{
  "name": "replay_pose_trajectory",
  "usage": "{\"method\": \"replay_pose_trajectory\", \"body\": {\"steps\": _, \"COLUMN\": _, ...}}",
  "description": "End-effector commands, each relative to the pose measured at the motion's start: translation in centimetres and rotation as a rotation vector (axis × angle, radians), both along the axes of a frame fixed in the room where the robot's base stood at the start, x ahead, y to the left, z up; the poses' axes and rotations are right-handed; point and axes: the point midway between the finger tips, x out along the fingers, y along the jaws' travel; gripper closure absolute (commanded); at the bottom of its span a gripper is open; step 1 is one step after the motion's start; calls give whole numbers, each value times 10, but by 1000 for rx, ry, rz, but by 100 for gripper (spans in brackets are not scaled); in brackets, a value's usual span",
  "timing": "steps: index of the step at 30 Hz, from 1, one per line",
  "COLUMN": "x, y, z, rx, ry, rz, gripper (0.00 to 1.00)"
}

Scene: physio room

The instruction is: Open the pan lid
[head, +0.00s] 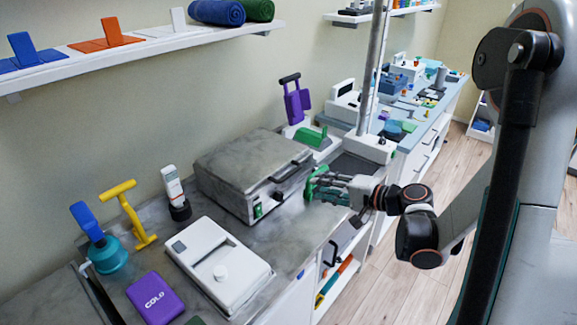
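A grey metal box-shaped pan (228,192) stands on the grey counter in the middle of the head view. Its flat lid (240,155) lies level and closed on top. A dark bar handle (292,169) runs along the front edge facing my arm. My gripper (318,187) is just to the right of the pan's front, near the handle's right end and slightly lower. A gap seems to show between its fingertips and the pan. The fingers are small and overlap green parts, so their spread is unclear.
A white device (218,266), a purple COLD pack (155,298), a yellow T-handled tool (128,214) and a dark-based holder (178,207) stand left of the pan. A purple-backed device (295,103) stands behind it. A wall shelf (150,50) hangs above. A metal pole (372,70) rises at the right.

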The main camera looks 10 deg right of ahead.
Motion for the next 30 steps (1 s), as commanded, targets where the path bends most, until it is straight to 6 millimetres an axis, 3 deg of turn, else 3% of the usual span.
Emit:
{"method": "replay_pose_trajectory", "body": {"steps": 5, "x": 1, "y": -21, "z": -3, "rx": 75, "ry": -35, "rz": -24, "gripper": 69}}
{"method": "replay_pose_trajectory", "body": {"steps": 10, "x": 5, "y": -21, "z": -5, "rx": 94, "ry": -44, "rz": -27, "gripper": 69}}
{"method": "replay_pose_trajectory", "body": {"steps": 30, "x": 96, "y": 46, "z": -30, "rx": 91, "ry": -44, "rz": -26, "gripper": 69}}
